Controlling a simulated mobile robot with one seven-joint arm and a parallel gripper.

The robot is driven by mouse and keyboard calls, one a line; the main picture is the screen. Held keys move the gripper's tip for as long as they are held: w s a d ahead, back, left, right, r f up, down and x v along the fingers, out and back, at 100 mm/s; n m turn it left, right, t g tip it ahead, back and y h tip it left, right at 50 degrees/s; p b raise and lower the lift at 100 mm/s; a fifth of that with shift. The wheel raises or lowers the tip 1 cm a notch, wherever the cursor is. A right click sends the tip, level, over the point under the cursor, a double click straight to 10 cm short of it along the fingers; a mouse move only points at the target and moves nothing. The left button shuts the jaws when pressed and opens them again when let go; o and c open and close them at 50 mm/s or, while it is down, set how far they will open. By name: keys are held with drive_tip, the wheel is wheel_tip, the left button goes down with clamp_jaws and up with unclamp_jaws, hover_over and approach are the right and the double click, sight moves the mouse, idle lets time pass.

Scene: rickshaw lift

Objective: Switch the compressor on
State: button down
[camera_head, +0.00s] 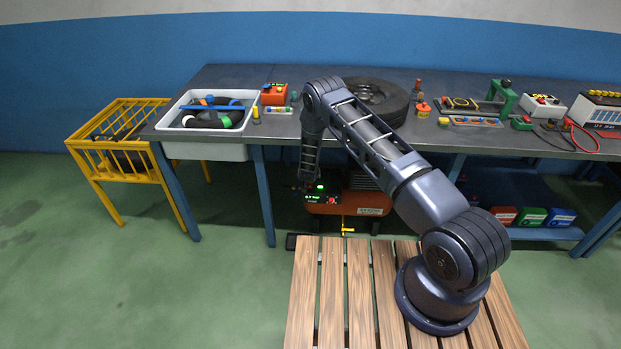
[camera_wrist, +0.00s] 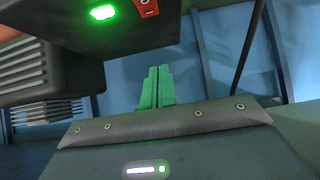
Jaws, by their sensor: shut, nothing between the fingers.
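The orange compressor (camera_head: 362,209) stands under the workbench. Its dark control panel (camera_head: 319,199) has a lit green readout, a green light (camera_head: 320,186) and a small red control (camera_head: 332,200). In the wrist view the dark panel housing (camera_wrist: 95,35) fills the upper left, with a glowing green light (camera_wrist: 103,12). A red switch part (camera_wrist: 148,7) marked with a 0 is cut off by the top edge. My gripper's green fingers (camera_wrist: 157,88) are shut together and empty, below the switch in the picture. In the head view my arm's end reaches down beside the panel; the fingertips are not clear there.
The workbench (camera_head: 235,75) stands above the compressor, with its blue leg (camera_head: 264,195) to the left. A tire (camera_head: 372,97) and a white basin (camera_head: 205,150) are on the bench. A yellow crate (camera_head: 115,163) stands left. Slatted wood (camera_head: 332,290) lies under my arm's base.

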drive_tip(key=w+r+v, duration=0.1)
drive_tip(key=v, duration=0.6)
drive_tip(key=shift+r, duration=0.2)
drive_tip(key=s+a+r+n+g+y, duration=0.3)
drive_tip(key=s+a+r, duration=0.65)
drive_tip(key=s, duration=0.25)
drive_tip(key=s+r+n+g+y, duration=0.15)
drive_tip(key=s+r, duration=0.35)
drive_tip(key=r, duration=0.7)
drive_tip(key=s+d+r+h, duration=0.1)
drive_tip(key=s+d+r, duration=0.2)
drive_tip(key=d+r, duration=1.05)
drive_tip(key=s+d+r, duration=0.3)
drive_tip(key=d+r, duration=0.8)
drive_tip(key=r, duration=0.5)
drive_tip(key=s+d+r+m+h, duration=0.1)
drive_tip(key=s+d+r, duration=0.2)
drive_tip(key=s+d, duration=0.4)
drive_tip(key=s+d+r+m+h, duration=0.1)
drive_tip(key=s+d+r+m, duration=0.1)
drive_tip(key=s+d, duration=0.5)
drive_tip(key=s+d+r+m+h, duration=0.1)
drive_tip(key=s+d+r, duration=0.4)
drive_tip(key=s, duration=0.8)
drive_tip(key=shift+s+d+g, duration=0.3)
drive_tip(key=shift+d+g, duration=0.15)
drive_tip(key=shift+d, duration=0.75)
